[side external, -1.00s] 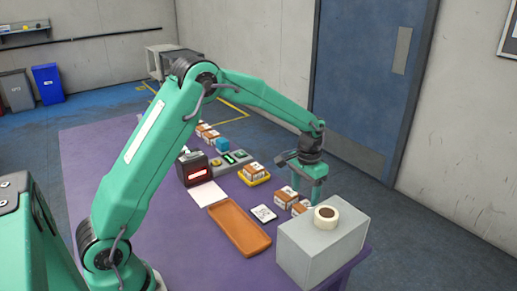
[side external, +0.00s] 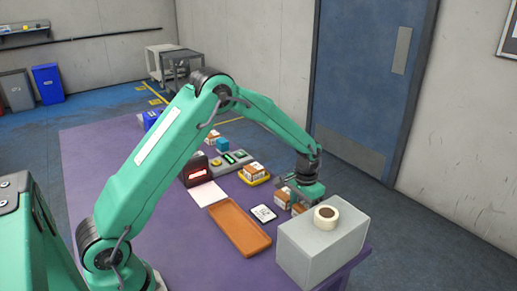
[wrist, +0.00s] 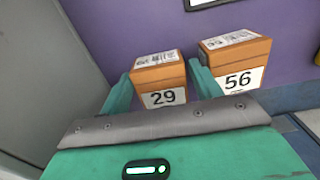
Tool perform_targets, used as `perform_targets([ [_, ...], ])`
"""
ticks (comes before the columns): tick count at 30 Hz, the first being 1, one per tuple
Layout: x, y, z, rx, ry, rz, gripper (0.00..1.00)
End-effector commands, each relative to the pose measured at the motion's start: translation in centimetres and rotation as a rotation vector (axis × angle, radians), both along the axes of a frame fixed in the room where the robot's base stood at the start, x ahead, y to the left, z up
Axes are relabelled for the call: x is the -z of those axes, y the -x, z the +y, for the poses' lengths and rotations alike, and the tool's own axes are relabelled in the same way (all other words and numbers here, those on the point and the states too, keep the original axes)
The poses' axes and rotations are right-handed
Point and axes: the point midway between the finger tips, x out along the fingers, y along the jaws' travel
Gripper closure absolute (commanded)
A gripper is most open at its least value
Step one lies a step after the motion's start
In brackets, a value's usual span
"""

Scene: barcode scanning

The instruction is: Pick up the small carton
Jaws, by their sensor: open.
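Several small brown cartons with white labels are in view. In the wrist view, a carton marked 29 (wrist: 160,82) sits between the two fingers of my open gripper (wrist: 161,78). I cannot tell whether the fingers touch it. A carton marked 56 (wrist: 236,62) stands just right of the right finger. In the side view, my gripper (side external: 302,189) is low over the right end of the purple table, at two cartons, one on the left (side external: 281,198) and one nearer the grey box (side external: 298,209). The gripper partly hides them.
A grey box (side external: 308,254) with a tape roll (side external: 326,217) stands close to my gripper. An orange tray (side external: 239,228), a white card with a code (side external: 263,213), a yellow tray with a carton (side external: 255,169) and a scanner with a red display (side external: 195,175) lie leftward.

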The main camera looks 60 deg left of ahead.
Motion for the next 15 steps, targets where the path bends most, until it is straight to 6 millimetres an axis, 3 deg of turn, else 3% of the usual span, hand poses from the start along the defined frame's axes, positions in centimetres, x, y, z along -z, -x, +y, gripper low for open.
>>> perform_targets([
  [15,0.87,-0.02,-0.01,0.000,0.000,-0.001,0.36],
])
